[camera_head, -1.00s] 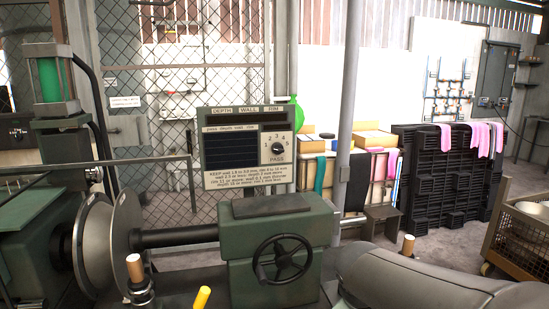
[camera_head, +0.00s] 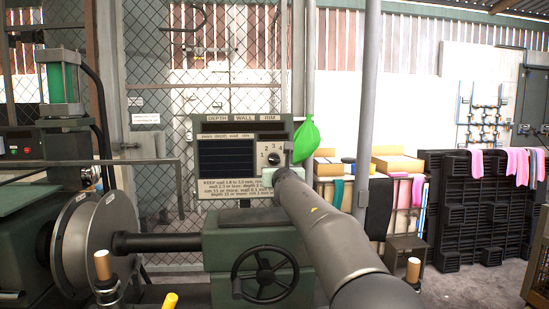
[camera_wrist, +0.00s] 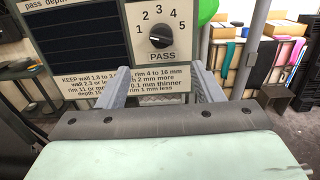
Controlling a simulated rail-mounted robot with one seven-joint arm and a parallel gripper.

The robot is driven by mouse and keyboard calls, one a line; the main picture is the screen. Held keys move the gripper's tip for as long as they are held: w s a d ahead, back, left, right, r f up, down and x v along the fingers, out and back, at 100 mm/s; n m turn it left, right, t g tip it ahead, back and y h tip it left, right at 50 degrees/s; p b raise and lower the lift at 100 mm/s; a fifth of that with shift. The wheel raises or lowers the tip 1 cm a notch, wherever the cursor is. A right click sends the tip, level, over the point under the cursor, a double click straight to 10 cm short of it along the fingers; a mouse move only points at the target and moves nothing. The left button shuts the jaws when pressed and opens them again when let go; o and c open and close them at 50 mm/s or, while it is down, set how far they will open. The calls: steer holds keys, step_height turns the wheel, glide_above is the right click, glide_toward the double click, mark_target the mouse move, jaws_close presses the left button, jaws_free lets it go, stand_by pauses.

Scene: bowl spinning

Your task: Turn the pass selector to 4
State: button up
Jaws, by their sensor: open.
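The pass selector is a round black knob (camera_wrist: 159,36) on a white plate, with the numbers 1 to 5 arched above it and PASS below. It also shows small in the head view (camera_head: 274,158), on the grey panel (camera_head: 198,128). I cannot tell for sure which number it points at. My gripper (camera_wrist: 163,72) is open and empty in the wrist view. Its two fingers reach toward the panel just below the knob, one on each side, apart from it. In the head view my arm hides most of the gripper and the panel's lower right corner.
A printed card (camera_wrist: 100,85) lies below the knob, partly behind my fingers. A green machine with a black handwheel (camera_head: 264,276) stands below the panel. A grey post (camera_head: 366,100) stands farther right.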

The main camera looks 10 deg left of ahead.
mark_target(275, 160)
steer(key=p+x, duration=0.3)
steer(key=p, duration=0.1)
steer(key=p+x, duration=0.3)
steer(key=x, duration=0.1)
steer(key=r+p+x, duration=0.1)
steer(key=p+x, duration=0.2)
steer(key=p, duration=0.1)
steer(key=shift+w+p, duration=0.3)
steer(key=shift+p, duration=0.05)
steer(key=p, duration=0.1)
steer(key=w+p, duration=0.1)
steer(key=p, duration=0.1)
steer(key=shift+w+a+f, duration=0.2)
steer(key=shift+w+a, duration=0.05)
steer(key=shift+w, duration=0.05)
steer(key=shift+w+f+p, duration=0.2)
steer(key=shift+w+p, duration=0.1)
steer(key=shift+p, duration=0.4)
steer(key=c, duration=1)
